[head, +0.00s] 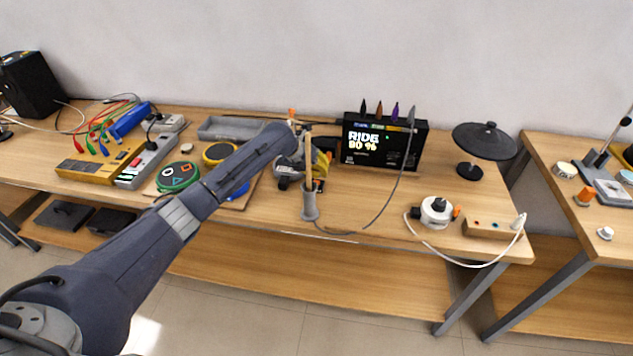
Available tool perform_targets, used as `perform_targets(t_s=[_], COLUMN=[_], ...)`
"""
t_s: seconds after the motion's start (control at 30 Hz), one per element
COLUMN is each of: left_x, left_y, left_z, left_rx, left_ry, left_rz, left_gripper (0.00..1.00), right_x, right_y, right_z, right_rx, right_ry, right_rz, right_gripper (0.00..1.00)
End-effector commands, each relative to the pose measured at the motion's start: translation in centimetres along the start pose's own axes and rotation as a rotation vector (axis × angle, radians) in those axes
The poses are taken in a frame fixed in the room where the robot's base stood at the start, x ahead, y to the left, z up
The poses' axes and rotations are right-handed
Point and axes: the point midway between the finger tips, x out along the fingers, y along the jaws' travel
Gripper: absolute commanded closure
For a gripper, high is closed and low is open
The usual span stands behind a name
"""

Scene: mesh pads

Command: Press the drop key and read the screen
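The screen (378,145) is a black box at the back of the table, reading "RIDE" with a percentage below that looks like 80 or 90. Round mesh pads lie on a board left of centre: a green-rimmed one with coloured marks (178,177), a yellow-rimmed one (219,153) and a blue one mostly hidden by my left arm. My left gripper (292,176) is in front of and left of the screen, beside a grey upright holder (309,203). Its fingers are small and partly covered, so their opening is unclear. I cannot pick out the drop key. My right gripper is out of view.
A cymbal on a stand (484,141) is right of the screen. A white round device (436,212) and a wooden box (490,227) with a white cable sit at the front right. Power strips and coloured leads crowd the left. A gap separates the second table (560,158).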

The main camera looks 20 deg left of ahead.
Motion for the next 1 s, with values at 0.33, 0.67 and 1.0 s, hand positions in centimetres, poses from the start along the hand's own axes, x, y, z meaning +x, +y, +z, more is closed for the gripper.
perform_targets(t_s=[0.33,0.67,1.0], left_x=[-0.01,0.08,0.73], left_y=[0.0,0.06,0.4], left_z=[0.01,-0.05,-0.41], left_rx=[0.0,0.0,0.0], left_ry=[0.0,0.0,0.0], left_rz=[0.0,0.0,0.0], left_gripper=[1.0,1.0,1.0], right_x=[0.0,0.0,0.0], right_y=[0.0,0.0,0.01], right_z=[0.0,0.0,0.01], right_rx=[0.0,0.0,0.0], right_ry=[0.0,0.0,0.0], right_rz=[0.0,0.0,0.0], right_gripper=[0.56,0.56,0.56])
